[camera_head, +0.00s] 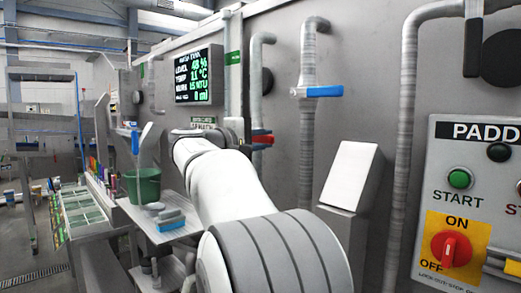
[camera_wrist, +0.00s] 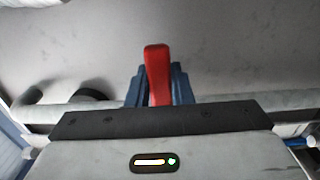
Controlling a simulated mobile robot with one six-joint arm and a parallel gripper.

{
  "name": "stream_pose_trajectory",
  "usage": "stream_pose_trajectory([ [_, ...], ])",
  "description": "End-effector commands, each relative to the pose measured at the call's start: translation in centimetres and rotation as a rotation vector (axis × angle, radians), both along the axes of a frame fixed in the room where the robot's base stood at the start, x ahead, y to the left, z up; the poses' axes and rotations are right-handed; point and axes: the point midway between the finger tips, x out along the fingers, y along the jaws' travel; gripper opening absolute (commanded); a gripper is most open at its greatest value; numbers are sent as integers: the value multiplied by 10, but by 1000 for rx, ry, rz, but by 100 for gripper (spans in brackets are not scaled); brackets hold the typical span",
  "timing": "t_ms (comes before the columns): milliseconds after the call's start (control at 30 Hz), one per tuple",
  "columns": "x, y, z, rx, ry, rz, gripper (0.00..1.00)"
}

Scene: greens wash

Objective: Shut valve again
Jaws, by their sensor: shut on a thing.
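The red valve handle (camera_wrist: 157,68) stands upright in the wrist view, between the two blue-grey fingers of my gripper (camera_wrist: 160,88). The fingers are shut on it, and its upper end sticks out past them. In the wrist view it looks crosswise to the grey pipe (camera_wrist: 268,101) behind it. In the head view the red handle (camera_head: 263,139) shows small beside the end of my arm, on a vertical wall pipe (camera_head: 257,82). My arm hides the valve body and most of my gripper there.
A blue-handled valve (camera_head: 318,91) sits on the pipe to the right. A lit display (camera_head: 193,75) hangs on the wall. A control panel (camera_head: 475,200) is at far right, with a sloped grey box (camera_head: 350,175) left of it. A green bucket (camera_head: 143,186) stands at left.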

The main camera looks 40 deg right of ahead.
Motion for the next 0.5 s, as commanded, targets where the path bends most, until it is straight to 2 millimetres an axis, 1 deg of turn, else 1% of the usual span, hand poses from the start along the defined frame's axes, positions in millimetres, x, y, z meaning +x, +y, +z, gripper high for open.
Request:
stream_pose_trajectory([
  [33,0,0,-5,3,-11,0,0],
  [400,0,0,-4,6,-27,-1,0],
  [433,0,0,-4,6,-27,-1,20],
  [500,0,0,-4,6,-27,-1,26],
])
